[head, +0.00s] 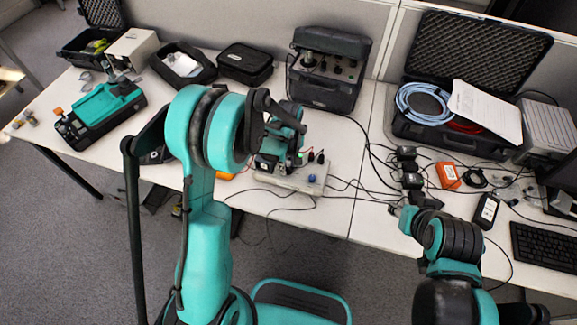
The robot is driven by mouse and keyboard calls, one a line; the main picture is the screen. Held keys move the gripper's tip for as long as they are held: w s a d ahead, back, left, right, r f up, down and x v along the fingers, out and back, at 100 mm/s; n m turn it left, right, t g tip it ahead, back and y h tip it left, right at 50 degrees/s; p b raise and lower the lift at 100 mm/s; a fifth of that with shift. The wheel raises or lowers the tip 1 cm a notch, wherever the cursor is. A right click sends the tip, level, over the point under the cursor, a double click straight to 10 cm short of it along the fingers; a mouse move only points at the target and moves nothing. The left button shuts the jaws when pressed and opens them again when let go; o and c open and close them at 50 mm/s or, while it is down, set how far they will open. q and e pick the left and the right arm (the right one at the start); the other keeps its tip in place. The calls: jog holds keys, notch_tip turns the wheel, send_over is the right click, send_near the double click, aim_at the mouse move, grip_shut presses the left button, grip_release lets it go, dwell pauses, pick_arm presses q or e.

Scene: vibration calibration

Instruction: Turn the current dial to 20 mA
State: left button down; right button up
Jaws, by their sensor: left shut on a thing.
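A light grey calibration unit (308,177) lies near the front edge of the table, with a small blue knob and black plugs with cables on its top. My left gripper (277,165) reaches down over the left part of this unit and is shut on what seems to be the current dial. My own wrist and fingers hide the dial, so its setting cannot be read. My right gripper (402,212) is over the front of the right table, clear of the unit. Its fingers are too small and dark to tell whether they are open.
Black cables cross the table right of the unit. A black case (330,68) with an instrument stands behind it. An open case (465,75) with a blue cable coil (424,104), an orange device (447,175) and a keyboard (548,254) are at right.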

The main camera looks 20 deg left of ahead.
pick_arm(q)
jog(key=m, duration=0.3)
jog(key=shift+m+b, duration=0.3)
jog(key=shift+b, duration=0.05)
jog(key=m, duration=0.3)
jog(key=shift+m, duration=0.3)
jog(key=m+b, duration=0.1)
jog(key=m, duration=0.5)
jog(key=shift+m, duration=0.3)
jog(key=m, duration=0.7)
jog(key=shift+b, duration=0.3)
jog(key=m, duration=0.6)
jog(key=shift+m, duration=0.4)
jog(key=c, duration=1.3)
grip_release()
jog(key=shift+o, duration=0.2)
